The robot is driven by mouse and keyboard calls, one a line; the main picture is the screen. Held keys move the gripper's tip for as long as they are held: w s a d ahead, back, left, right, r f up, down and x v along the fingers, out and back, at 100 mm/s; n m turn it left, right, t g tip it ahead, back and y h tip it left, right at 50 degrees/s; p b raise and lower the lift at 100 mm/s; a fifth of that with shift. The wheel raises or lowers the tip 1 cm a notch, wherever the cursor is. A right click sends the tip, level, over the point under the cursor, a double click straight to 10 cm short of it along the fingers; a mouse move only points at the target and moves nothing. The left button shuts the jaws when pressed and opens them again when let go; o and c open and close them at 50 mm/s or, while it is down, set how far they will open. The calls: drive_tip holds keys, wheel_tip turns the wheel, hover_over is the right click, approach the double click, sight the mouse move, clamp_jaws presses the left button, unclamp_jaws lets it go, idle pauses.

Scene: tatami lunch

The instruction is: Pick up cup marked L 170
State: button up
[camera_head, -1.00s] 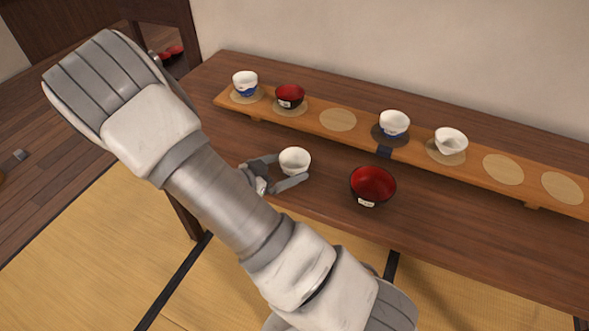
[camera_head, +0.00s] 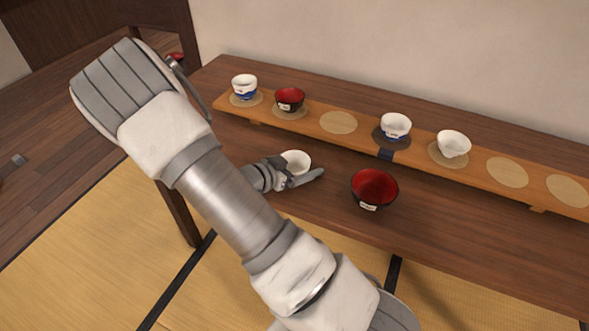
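A small white cup (camera_head: 297,158) stands on the dark wooden table, its lower front partly hidden by my gripper (camera_head: 298,172). One finger passes in front of the cup and points right. The other finger is mostly hidden at the cup's left side, so I cannot tell whether the fingers touch or grip it. No marking on this cup is readable. Other white cups stand on the raised board: blue-based ones at the left (camera_head: 244,85) and middle (camera_head: 396,126), and a plain one (camera_head: 453,144) at the right. Their tags are too small to read.
A red-and-black bowl (camera_head: 374,188) stands on the table (camera_head: 450,225), right of my gripper. Another red bowl (camera_head: 289,98) is on the board (camera_head: 362,134). Several round mats are there, with empty ones at centre (camera_head: 338,122) and right (camera_head: 508,172). A wall is behind.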

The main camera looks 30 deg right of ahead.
drive_tip(key=c, duration=0.6)
drive_tip(key=shift+r, duration=0.15)
